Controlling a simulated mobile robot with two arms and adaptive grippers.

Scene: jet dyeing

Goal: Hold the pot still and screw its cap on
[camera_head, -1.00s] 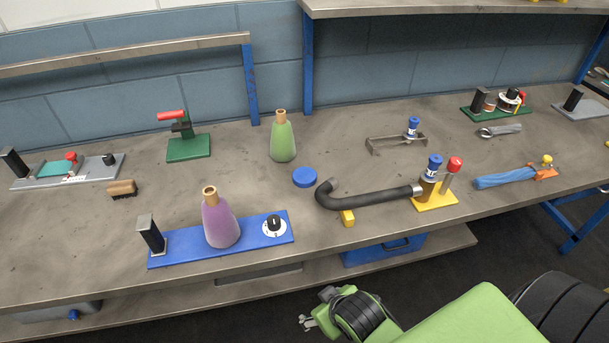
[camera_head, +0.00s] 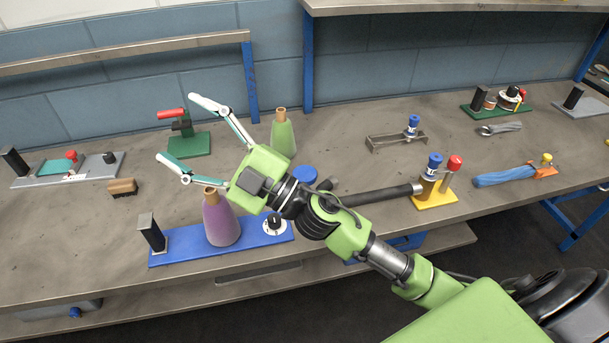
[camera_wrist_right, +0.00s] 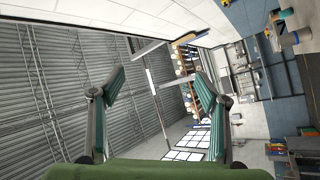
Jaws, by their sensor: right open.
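No plainly recognisable pot shows; a purple bottle (camera_head: 220,222) and a green bottle (camera_head: 284,137), both with brown necks, stand upright. A round blue disc, perhaps the cap (camera_head: 306,174), lies flat on the bench, its lower part hidden behind my right arm. My right gripper (camera_head: 176,126) is open and empty, raised over the bench, its fingers pointing up and left. In the right wrist view the open gripper (camera_wrist_right: 160,78) has nothing between its fingers. My left gripper is not in view.
The purple bottle stands on a blue base plate (camera_head: 185,246) with a dial (camera_head: 274,225) and black post (camera_head: 151,233). A black hose (camera_head: 378,195), partly behind my arm, meets a yellow-based fitting (camera_head: 435,200). A green-based red-handled clamp (camera_head: 188,147) and a brush (camera_head: 122,188) stand left.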

